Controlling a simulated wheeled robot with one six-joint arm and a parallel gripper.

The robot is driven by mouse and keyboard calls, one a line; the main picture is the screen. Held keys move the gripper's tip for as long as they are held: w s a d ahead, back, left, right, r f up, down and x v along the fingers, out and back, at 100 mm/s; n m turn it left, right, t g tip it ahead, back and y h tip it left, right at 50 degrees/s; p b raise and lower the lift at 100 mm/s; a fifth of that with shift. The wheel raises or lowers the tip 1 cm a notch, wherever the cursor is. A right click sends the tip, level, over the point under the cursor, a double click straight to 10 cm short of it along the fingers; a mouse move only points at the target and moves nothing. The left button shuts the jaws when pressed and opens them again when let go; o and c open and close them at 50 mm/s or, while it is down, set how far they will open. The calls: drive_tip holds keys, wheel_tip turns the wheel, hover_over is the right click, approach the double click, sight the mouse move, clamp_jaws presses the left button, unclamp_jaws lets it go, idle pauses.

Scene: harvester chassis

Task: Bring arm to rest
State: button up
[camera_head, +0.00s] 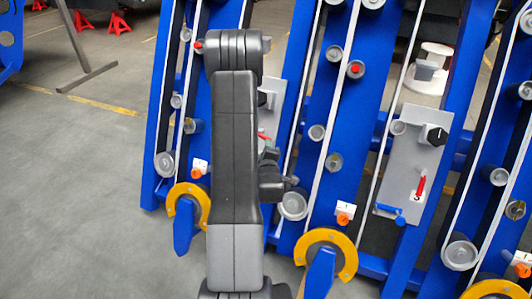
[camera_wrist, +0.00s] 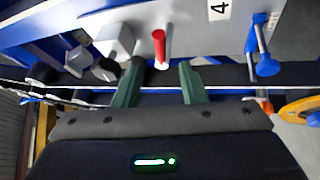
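My arm stands upright in the middle of the head view and hides most of my gripper there. In the wrist view my gripper (camera_wrist: 160,70) shows two green fingers spread apart with nothing clasped between them. A red handle (camera_wrist: 159,45) on a grey panel (camera_wrist: 190,35) appears beyond the gap between the fingertips. I cannot tell how far it is from them. In the head view a grey panel (camera_head: 271,97) shows partly behind my arm.
Blue chassis frames (camera_head: 345,100) with rollers and belts fill the middle and right. A second panel (camera_head: 405,150) carries a black knob (camera_head: 437,135), a red handle (camera_head: 421,186) and a blue lever (camera_head: 390,212). Yellow rings (camera_head: 328,237) sit low in front.

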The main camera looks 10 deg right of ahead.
drive_tip(key=shift+s+a+r, duration=0.1)
drive_tip(key=shift+s+r, duration=0.05)
drive_tip(key=shift+s, duration=0.55)
drive_tip(key=x, duration=1.3)
drive_tip(key=shift+w+b, duration=0.4)
drive_tip(key=shift+b, duration=0.05)
drive_tip(key=v, duration=1.3)
drive_tip(key=w+d+f+m+h+p, duration=0.1)
drive_tip(key=w+f+m, duration=0.1)
drive_tip(key=w, duration=1)
drive_tip(key=shift+w+d+f+m+t, duration=0.2)
drive_tip(key=shift+d+f+m+t, duration=0.15)
drive_tip(key=shift+f, duration=0.35)
